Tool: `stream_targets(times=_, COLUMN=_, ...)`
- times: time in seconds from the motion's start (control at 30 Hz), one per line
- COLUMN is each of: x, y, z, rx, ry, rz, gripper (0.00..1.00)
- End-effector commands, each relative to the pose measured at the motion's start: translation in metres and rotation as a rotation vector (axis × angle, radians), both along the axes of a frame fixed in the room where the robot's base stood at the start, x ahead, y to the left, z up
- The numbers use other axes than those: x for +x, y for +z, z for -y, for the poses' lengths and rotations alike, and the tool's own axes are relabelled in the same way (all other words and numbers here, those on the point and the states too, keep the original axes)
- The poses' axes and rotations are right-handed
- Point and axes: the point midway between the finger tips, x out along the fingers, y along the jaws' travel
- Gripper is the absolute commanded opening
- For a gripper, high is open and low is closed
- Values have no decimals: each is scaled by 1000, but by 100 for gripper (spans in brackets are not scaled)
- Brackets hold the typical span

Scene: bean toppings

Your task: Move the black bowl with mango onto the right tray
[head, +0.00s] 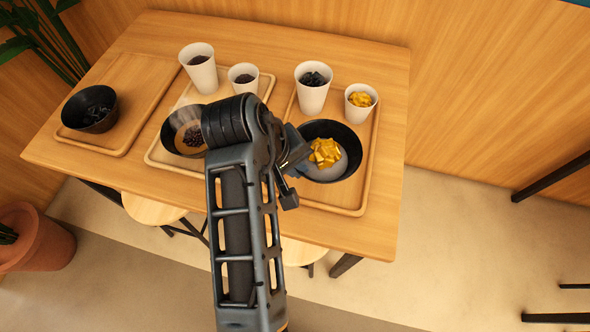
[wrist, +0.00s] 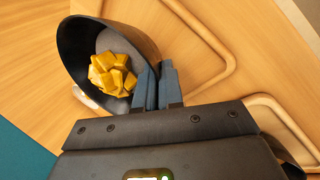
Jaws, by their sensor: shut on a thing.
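The black bowl with mango (head: 352,140) is over the right tray (head: 364,172), in its front part, in the head view. It holds yellow mango cubes on a pale base. In the wrist view the bowl (wrist: 75,50) is at upper left, its near wall at the fingers. My gripper (head: 298,160) is shut on the bowl's left rim; its blue-grey fingers (wrist: 158,85) show in the wrist view. I cannot tell whether the bowl's bottom touches the tray. My arm hides part of the middle tray and its bowl.
A white cup with dark topping (head: 312,97) and a smaller cup with mango (head: 358,112) stand at the right tray's back. The middle tray (head: 163,157) holds two cups and a black bowl (head: 172,130). The left tray (head: 143,75) holds another black bowl (head: 78,98).

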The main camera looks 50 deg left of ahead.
Motion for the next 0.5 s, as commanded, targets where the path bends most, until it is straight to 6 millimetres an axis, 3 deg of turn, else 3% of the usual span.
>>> stream_targets(times=0.17, x=4, y=-7, z=-9, rx=0, ry=1, rz=-1, gripper=0)
stream_targets(times=0.5, x=4, y=-45, z=-9, rx=0, ry=0, rz=0, gripper=0)
